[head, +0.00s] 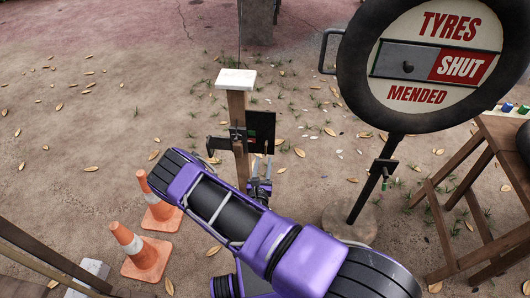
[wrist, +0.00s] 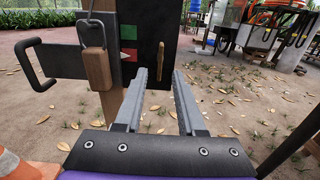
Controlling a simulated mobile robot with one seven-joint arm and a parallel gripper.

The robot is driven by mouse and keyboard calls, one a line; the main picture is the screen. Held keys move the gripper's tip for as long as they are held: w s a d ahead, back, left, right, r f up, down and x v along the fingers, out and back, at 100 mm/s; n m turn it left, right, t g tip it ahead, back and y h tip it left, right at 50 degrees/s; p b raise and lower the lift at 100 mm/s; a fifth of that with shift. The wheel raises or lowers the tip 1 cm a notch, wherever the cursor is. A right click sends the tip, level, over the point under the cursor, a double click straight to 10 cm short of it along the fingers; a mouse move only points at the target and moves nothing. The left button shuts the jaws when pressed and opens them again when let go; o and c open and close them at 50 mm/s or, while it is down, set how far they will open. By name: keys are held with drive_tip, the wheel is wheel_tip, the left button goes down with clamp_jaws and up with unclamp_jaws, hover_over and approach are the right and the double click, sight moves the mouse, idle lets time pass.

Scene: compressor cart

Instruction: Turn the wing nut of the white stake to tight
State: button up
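The white stake is a wooden post with a white cap (head: 236,79); its post (wrist: 108,102) also shows in the wrist view. A black plate (head: 262,128) is fixed to the post's right side, with a green patch above a red one (wrist: 128,54). A small brass piece (wrist: 161,58), apparently the wing nut, stands roughly upright on this plate. My gripper (wrist: 162,77) is open and empty, its fingers on either side of the brass piece's line and seemingly short of it. In the head view my gripper (head: 260,183) is just below the plate.
Traffic cones (head: 141,252) stand at lower left. A round tyre sign (head: 432,60) on a pole and a wooden trestle (head: 465,200) stand right.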

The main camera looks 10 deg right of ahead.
drive_tip(key=v, duration=1)
drive_tip(key=shift+s, duration=0.25)
drive_tip(key=shift+w+a+r, duration=0.1)
